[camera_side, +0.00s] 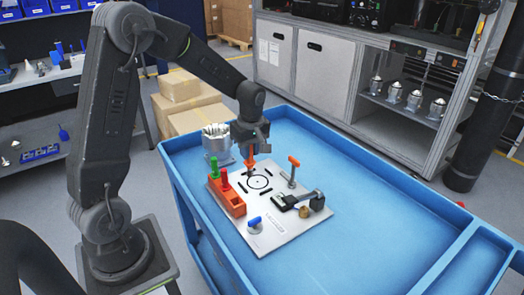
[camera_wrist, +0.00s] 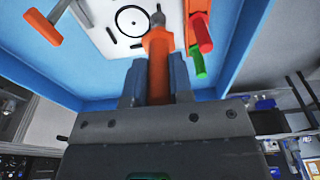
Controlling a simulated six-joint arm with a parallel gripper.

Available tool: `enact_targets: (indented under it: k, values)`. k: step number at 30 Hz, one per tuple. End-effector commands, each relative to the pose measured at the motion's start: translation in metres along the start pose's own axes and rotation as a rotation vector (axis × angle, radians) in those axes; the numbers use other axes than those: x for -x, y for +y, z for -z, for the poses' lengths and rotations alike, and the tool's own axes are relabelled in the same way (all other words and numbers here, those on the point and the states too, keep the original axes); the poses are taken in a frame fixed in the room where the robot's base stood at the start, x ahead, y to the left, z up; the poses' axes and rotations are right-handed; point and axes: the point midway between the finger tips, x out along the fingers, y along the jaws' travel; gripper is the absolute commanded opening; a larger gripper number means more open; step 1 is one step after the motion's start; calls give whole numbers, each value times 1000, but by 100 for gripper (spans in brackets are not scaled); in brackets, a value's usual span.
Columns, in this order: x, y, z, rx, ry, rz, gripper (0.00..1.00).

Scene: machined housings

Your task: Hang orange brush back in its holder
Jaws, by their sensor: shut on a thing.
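My gripper (camera_side: 250,151) is shut on the orange brush (camera_wrist: 158,72) and holds it above the white board. In the wrist view the handle stands between the two fingers (camera_wrist: 155,84), and its grey tip points away from me. The brush also shows in the side view (camera_side: 250,162), just below the jaws, tip down. The orange holder (camera_side: 235,207) stands on the left side of the board, below and left of the brush. A green-handled tool (camera_side: 213,167) and a red-handled tool (camera_side: 224,179) stand in it. The holder's openings are too small to make out.
The white board (camera_side: 270,243) lies on a blue cart (camera_side: 380,215). It carries an orange T-handle (camera_side: 293,164), a black clamp (camera_side: 300,200) and a blue-handled part (camera_side: 254,221). A metal cup of white sticks (camera_side: 217,145) stands behind. The cart's right side is clear.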

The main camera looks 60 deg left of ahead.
Motion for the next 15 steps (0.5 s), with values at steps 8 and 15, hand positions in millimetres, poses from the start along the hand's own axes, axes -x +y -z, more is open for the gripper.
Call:
enact_targets:
  k: [8,15]
  values:
    - [7,-56,-17,0,1,-1,0]
    - [6,-63,-19,-1,0,-1,0]
